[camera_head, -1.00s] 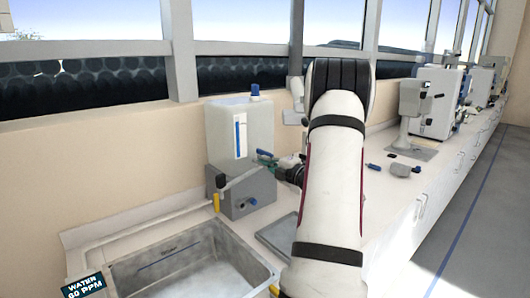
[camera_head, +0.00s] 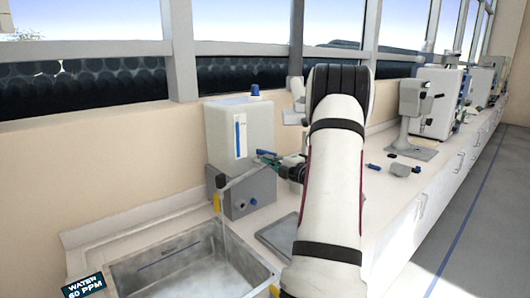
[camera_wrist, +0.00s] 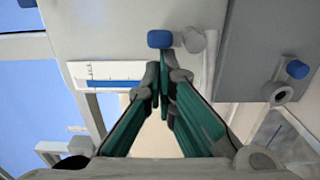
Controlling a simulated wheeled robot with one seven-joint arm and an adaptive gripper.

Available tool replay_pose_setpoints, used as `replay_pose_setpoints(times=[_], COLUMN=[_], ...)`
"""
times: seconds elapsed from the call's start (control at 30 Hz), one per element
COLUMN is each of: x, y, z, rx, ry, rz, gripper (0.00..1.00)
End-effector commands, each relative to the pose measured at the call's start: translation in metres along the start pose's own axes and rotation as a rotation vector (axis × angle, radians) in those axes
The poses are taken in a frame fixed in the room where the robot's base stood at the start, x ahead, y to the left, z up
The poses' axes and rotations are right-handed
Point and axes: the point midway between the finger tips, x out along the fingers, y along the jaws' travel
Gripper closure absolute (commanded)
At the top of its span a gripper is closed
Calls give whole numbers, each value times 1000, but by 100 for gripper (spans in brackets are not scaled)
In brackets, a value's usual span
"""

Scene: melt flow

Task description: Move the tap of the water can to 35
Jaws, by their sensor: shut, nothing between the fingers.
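The water can (camera_head: 238,125) is a white tank with a blue cap and a vertical blue level strip, standing on a grey base unit (camera_head: 245,196). In the wrist view the can (camera_wrist: 95,35) fills the upper left, with its blue strip (camera_wrist: 110,84). The tap (camera_wrist: 160,39) has a blue end and a grey body and sits just beyond my fingertips. My gripper (camera_wrist: 163,78) has green fingers, closed together and empty, very near the tap; contact is unclear. In the head view my gripper (camera_head: 268,158) is beside the can's right side, partly hidden by my arm.
A sign (camera_head: 83,287) reads WATER 60 PPM. A blue knob (camera_wrist: 297,69) is on the base unit. Lab devices (camera_head: 412,112) stand farther right.

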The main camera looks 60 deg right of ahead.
Motion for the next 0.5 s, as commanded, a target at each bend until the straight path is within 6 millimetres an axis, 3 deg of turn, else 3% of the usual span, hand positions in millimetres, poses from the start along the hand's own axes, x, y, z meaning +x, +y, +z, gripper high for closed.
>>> replay_pose_setpoints(times=[0.5], x=[1], y=[0], z=[6], rx=[0], ry=[0], rz=[0], gripper=[100])
